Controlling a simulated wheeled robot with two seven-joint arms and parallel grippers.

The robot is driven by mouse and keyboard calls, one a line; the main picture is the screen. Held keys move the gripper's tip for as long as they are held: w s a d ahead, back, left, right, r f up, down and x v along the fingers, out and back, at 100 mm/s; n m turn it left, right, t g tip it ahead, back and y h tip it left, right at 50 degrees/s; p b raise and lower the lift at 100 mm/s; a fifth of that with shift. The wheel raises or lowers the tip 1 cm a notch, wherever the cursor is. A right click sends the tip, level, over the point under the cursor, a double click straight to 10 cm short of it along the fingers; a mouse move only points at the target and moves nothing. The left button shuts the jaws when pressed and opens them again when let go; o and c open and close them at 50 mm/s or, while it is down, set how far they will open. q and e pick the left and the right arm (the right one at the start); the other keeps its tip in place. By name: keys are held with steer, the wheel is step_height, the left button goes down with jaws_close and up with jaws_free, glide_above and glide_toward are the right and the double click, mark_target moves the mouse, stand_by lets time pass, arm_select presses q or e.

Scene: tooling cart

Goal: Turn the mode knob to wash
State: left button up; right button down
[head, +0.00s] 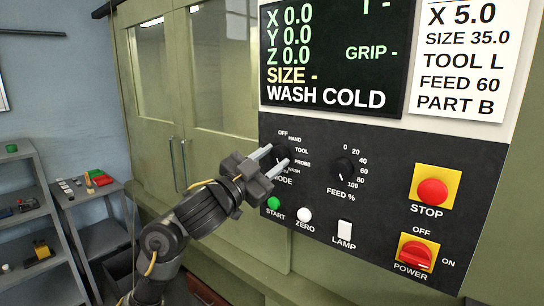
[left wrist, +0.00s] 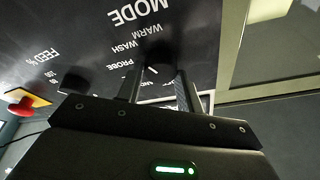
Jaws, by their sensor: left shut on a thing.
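The black mode knob (left wrist: 157,52) shows dark and blurred between the fingers of my left gripper (left wrist: 158,80) in the left wrist view. A short white mark shows near its edge; I cannot tell which label it points to. The labels WARM, WASH (left wrist: 130,47) and PROBE lie beside the knob there. In the head view my left gripper (head: 270,160) is at the MODE dial, its two fingers reaching the panel and shut on the knob, which they mostly hide. OFF, HAND, TOOL and PROBE are readable there; WASH is partly covered. My right gripper is not in view.
The feed knob (head: 344,170) is close to the right of my left gripper. Below are the green start button (head: 273,203), white zero button (head: 304,214) and lamp switch (head: 344,230). The red stop button (head: 432,192) and power switch (head: 415,253) are farther right. The display (head: 335,50) reads WASH COLD.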

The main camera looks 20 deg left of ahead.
arm_select(q)
steer(key=shift+d+f+n+t+y+p, duration=0.1)
steer(key=shift+n+t+y+p, duration=0.35)
steer(key=shift+n, duration=1.05)
steer(key=o, duration=1)
steer(key=b+v, duration=0.1)
steer(key=v, duration=1)
steer(key=shift+b, duration=0.3)
